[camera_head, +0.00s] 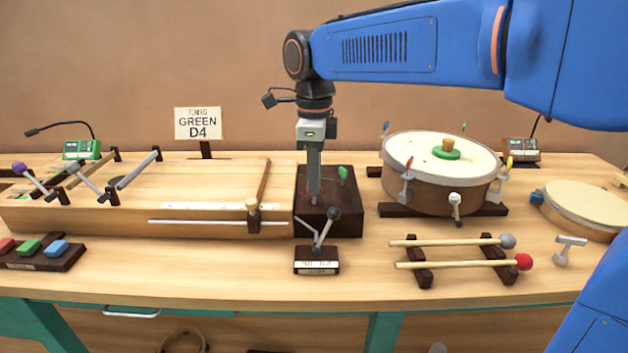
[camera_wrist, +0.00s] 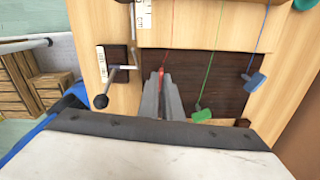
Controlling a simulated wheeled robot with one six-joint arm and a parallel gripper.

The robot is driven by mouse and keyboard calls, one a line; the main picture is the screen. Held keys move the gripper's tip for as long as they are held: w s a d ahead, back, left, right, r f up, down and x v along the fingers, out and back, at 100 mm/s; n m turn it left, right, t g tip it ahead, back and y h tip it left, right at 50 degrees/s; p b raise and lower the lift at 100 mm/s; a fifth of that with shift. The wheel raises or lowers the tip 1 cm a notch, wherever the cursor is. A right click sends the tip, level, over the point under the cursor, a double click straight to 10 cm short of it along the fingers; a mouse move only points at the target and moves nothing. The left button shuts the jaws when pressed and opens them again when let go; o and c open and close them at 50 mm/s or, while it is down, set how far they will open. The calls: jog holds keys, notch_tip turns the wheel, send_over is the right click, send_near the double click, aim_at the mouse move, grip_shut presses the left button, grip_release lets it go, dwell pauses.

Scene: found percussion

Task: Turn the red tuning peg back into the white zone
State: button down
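My gripper (camera_head: 314,198) points straight down over the dark peg block (camera_head: 345,221) at the right end of the long wooden string instrument (camera_head: 225,180). In the wrist view the fingers (camera_wrist: 162,85) are close together, with the red tuning peg (camera_wrist: 160,74) between their tips. Most of the peg is hidden by the fingers; a red string runs up from it. The green peg (camera_wrist: 201,115) and the blue peg (camera_wrist: 256,80) stand to the right, apart from the fingers. The green peg also shows in the head view (camera_head: 343,172). I cannot make out the white zone around the red peg.
A small stand with a dark-knobbed crank (camera_wrist: 100,101) is close to the left of the fingers in the wrist view. In the head view, a drum (camera_head: 430,190) with coloured keys stands to the right, and two mallets (camera_head: 450,264) lie on a rack in front.

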jog(key=n, duration=1.5)
jog(key=shift+n, duration=0.3)
jog(key=n, duration=0.3)
jog(key=shift+n, duration=0.3)
jog(key=n, duration=0.3)
jog(key=shift+n, duration=0.3)
jog(key=n, duration=0.3)
jog(key=shift+n, duration=0.3)
jog(key=n, duration=0.3)
jog(key=shift+n, duration=0.4)
jog(key=n, duration=1)
jog(key=shift+n, duration=0.4)
jog(key=n, duration=1.1)
jog(key=shift+n, duration=0.4)
jog(key=n, duration=0.6)
jog(key=shift+n, duration=0.3)
